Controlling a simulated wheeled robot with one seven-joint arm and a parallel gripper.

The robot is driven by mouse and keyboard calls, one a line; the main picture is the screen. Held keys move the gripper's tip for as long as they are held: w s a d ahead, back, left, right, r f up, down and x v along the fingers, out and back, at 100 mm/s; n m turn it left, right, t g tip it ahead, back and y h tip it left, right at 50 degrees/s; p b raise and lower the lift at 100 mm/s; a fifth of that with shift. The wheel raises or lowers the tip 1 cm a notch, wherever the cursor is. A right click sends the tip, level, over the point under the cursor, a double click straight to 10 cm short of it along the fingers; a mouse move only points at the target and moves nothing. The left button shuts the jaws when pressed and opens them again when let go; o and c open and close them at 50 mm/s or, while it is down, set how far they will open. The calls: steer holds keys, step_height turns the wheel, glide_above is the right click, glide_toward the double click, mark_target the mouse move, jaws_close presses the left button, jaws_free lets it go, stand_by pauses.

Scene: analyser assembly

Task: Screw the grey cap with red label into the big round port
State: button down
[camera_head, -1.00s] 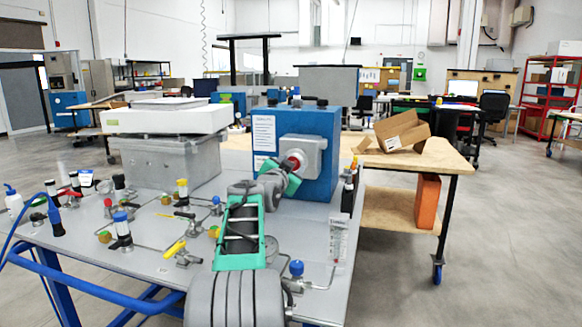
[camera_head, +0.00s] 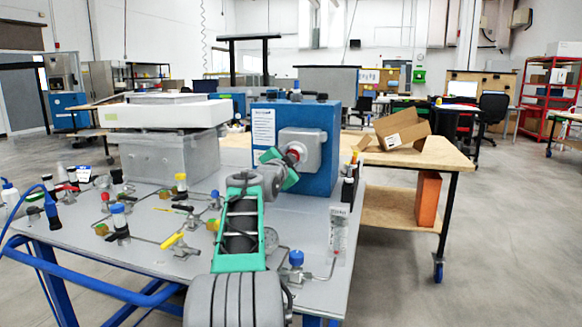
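The blue analyser box (camera_head: 325,185) stands on the grey table, with a grey round-cornered housing (camera_head: 312,147) on its front. A small red spot (camera_head: 292,155), which looks like the red label of the cap, shows at the housing's front left. I cannot tell how far the cap is in the port, as my arm covers the area. My arm, grey with teal covers, reaches up from the bottom. My gripper (camera_head: 287,166) is at the housing front, right by the red spot. Its fingers are too small and hidden to tell open from shut.
A grey case with a white lid (camera_head: 165,115) stands left of the box. Several small valves and fittings with thin pipes cover the table's left and front. Dark bottles (camera_head: 349,188) stand right of the box. A wooden bench (camera_head: 440,152) with a cardboard box is behind.

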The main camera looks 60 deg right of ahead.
steer(key=m+b, duration=1)
steer(key=m, duration=1)
steer(key=c, duration=0.7)
jaws_free()
steer(key=shift+r, duration=0.1)
steer(key=shift+c, duration=0.2)
